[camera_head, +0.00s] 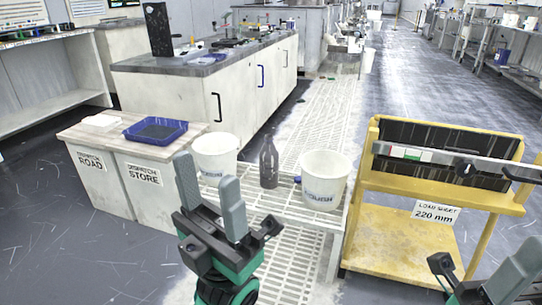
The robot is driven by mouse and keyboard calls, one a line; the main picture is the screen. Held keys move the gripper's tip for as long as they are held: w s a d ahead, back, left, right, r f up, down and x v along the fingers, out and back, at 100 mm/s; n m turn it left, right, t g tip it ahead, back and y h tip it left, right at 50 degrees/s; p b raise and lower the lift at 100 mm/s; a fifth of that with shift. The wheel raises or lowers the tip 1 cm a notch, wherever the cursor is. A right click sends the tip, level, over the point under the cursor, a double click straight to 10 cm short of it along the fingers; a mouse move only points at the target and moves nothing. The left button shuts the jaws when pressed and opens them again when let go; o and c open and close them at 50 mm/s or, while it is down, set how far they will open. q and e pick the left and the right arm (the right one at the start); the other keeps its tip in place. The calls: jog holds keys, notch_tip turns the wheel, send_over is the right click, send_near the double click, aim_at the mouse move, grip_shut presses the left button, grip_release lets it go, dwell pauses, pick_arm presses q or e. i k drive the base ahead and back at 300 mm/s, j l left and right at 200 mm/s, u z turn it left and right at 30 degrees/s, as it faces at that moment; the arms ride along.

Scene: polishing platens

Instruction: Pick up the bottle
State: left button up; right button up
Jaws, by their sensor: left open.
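The bottle is clear of the fingers and fully visible. My right gripper (507,280) is cut off at the lower right corner, so its jaw gap cannot be judged.
The left bucket (215,155) and right bucket (323,182) flank the bottle closely. A blue tray (155,131) sits on the cabinet at left. A yellow rack (395,221) with dark panels stands at right. Slatted floor lies open in front of the platform.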

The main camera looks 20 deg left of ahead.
aim_at(269, 155)
jog(key=i+j+z, duration=0.25)
jog(key=j, duration=0.3)
jog(key=i+j+z, duration=0.1)
jog(key=j+z, duration=0.15)
jog(key=j, duration=0.25)
jog(key=i+j+z, duration=0.1)
jog(key=j+z, duration=0.15)
jog(key=j, duration=0.35)
jog(key=j+z, duration=0.25)
jog(key=j, duration=0.35)
